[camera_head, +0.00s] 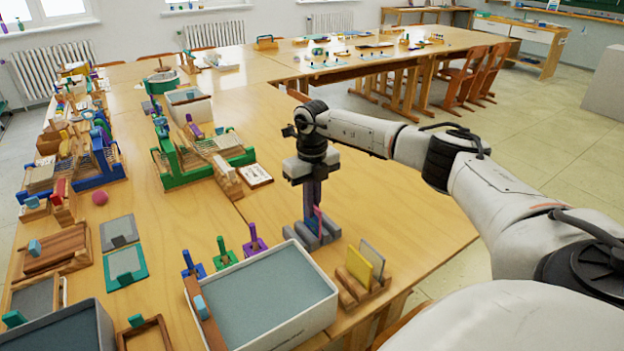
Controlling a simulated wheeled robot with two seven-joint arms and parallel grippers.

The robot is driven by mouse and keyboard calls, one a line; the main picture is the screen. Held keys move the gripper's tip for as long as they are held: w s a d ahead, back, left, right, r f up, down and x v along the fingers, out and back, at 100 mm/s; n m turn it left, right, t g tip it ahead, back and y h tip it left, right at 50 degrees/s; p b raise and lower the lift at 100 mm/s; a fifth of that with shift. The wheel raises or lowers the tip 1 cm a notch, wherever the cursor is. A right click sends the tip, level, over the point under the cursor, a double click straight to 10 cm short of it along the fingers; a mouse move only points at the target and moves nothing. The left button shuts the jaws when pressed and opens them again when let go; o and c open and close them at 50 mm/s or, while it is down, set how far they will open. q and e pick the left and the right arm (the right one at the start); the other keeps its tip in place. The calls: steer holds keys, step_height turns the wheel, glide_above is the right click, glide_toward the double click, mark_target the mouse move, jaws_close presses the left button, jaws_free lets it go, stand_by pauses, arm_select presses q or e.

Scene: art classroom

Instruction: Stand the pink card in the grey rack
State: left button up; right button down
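The pink card (319,217) shows as a narrow sliver, nearly edge-on, standing upright at the grey rack (327,231). The rack is a small slotted block near the table's right edge. My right gripper (313,212) points straight down over the rack. Its fingers are close together, with the card at their tips. They look shut on it, and they hide most of the card. The card's lower edge is at the rack's slots; whether it rests on the bottom cannot be told. My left gripper is not in view.
A wooden rack (349,293) with a yellow and a grey card stands in front. A grey-lined white tray (268,299) is to its left. Purple-handled (255,241) and green-handled (223,254) tools stand behind the tray. A green frame (182,178) stands farther back. Bare table lies right of the rack.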

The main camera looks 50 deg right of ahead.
steer(key=shift+f, duration=0.65)
stand_by(0.5)
steer(key=c, duration=1.9)
jaws_free()
step_height(320, 180, up, 10)
steer(key=shift+r+b, duration=0.2)
steer(key=shift+b, duration=0.2)
